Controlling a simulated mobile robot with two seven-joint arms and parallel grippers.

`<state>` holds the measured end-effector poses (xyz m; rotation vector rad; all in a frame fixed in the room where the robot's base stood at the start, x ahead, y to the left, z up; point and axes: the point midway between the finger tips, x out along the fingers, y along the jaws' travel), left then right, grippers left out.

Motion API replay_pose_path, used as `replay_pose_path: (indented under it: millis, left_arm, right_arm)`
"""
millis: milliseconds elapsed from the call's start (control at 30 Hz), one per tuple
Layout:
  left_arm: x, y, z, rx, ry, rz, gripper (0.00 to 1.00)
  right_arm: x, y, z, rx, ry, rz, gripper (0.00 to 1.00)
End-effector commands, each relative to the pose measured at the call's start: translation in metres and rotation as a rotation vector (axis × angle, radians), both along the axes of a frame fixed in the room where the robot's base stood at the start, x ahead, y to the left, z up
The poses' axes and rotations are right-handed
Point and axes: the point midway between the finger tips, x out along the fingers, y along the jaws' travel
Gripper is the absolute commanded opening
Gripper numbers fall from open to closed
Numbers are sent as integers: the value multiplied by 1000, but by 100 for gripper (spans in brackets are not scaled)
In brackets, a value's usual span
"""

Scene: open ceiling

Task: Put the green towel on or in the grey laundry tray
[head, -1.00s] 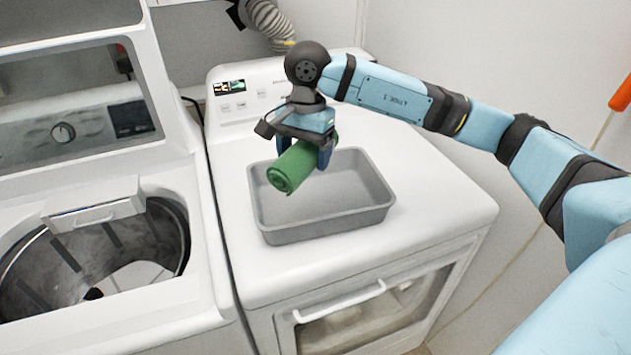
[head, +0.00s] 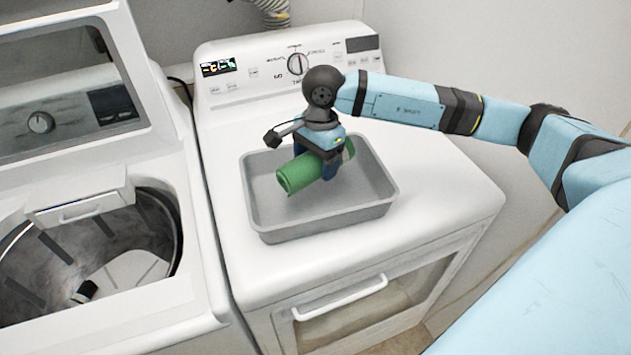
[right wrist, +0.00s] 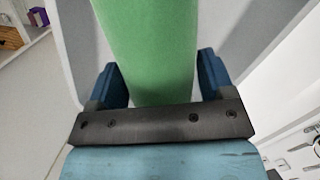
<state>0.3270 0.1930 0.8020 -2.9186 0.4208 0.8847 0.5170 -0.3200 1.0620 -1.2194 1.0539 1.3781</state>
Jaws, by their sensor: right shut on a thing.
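The green towel (head: 302,173) is a rolled cylinder, held within the outline of the grey laundry tray (head: 325,223) in the head view. The tray is a shallow rectangular metal pan on top of the white dryer. My right gripper (head: 330,170) is shut on the towel, with its fingers pointing down. In the right wrist view the towel (right wrist: 150,50) runs between the two blue fingers of the gripper (right wrist: 165,80). Whether the towel touches the tray floor I cannot tell. My left gripper is not in view.
The white dryer (head: 440,195) has free room on its top around the tray, with a control panel (head: 295,65) behind. To the left stands an open washer (head: 190,300) with its lid up. A wall closes off the right.

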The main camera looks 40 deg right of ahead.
Motion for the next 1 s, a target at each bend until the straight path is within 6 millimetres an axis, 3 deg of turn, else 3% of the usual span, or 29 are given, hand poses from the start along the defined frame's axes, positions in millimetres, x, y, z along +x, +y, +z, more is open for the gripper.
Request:
replay_pose_path:
  millis: [100,367,600,967,1000]
  left_arm:
    - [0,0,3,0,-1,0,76]
    - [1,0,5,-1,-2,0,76]
    - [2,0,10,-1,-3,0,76]
    - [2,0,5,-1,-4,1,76]
    - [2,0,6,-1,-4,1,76]
  right_arm:
    - [0,0,-20,0,1,0,43]
    - [0,0,-40,0,0,0,43]
    - [0,0,-73,1,1,0,43]
    - [0,0,-78,0,-1,1,43]
    - [0,0,-78,0,-1,1,79]
